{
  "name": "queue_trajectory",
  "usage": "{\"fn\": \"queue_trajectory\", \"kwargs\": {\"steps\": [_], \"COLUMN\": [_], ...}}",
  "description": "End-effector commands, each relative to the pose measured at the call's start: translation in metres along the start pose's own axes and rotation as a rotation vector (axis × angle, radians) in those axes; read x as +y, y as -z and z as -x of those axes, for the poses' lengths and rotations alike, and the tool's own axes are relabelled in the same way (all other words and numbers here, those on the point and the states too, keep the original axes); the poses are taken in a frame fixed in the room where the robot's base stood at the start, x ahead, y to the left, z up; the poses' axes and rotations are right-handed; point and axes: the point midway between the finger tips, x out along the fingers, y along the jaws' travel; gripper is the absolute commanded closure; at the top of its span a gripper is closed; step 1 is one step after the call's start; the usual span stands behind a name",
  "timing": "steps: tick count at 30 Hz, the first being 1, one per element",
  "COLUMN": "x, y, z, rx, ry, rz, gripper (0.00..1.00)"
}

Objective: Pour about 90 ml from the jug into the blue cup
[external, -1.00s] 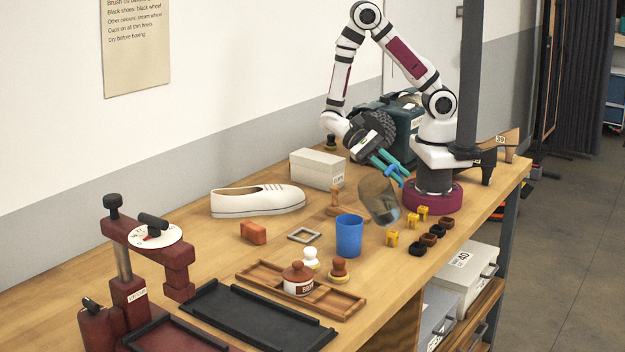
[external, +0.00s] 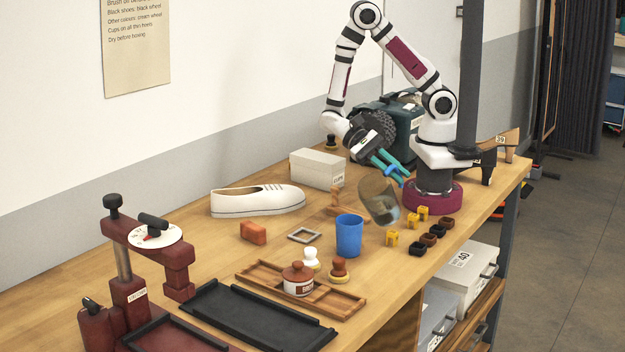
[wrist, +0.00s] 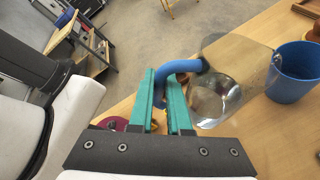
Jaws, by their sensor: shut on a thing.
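The blue cup (external: 349,236) stands upright on the bench, and it also shows at the right of the wrist view (wrist: 292,72). My gripper (external: 390,169) is shut on the blue handle of the clear jug (external: 378,199). The jug is held above the bench, tilted, just right of and above the cup in the external view. In the wrist view the jug (wrist: 225,85) lies between my teal fingers (wrist: 166,100) and the cup, with some clear liquid in it. I cannot make out a stream into the cup.
A white shoe (external: 258,201), a pale box (external: 317,169) and an orange block (external: 253,232) lie behind and left. Small yellow and dark pieces (external: 430,239) lie right of the cup.

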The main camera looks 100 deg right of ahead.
Motion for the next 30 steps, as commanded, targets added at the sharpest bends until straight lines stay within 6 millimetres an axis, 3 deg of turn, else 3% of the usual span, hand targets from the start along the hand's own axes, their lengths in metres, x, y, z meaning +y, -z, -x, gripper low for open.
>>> {"fn": "queue_trajectory", "kwargs": {"steps": [11, 22, 30], "x": [0.003, 0.012, 0.021], "y": [0.004, 0.056, 0.065], "z": [-0.001, -0.021, -0.022], "rx": [-0.008, -0.070, -0.093], "ry": [0.014, 0.141, 0.199], "rz": [0.027, 0.328, 0.488], "gripper": [1.00, 1.00, 1.00]}}
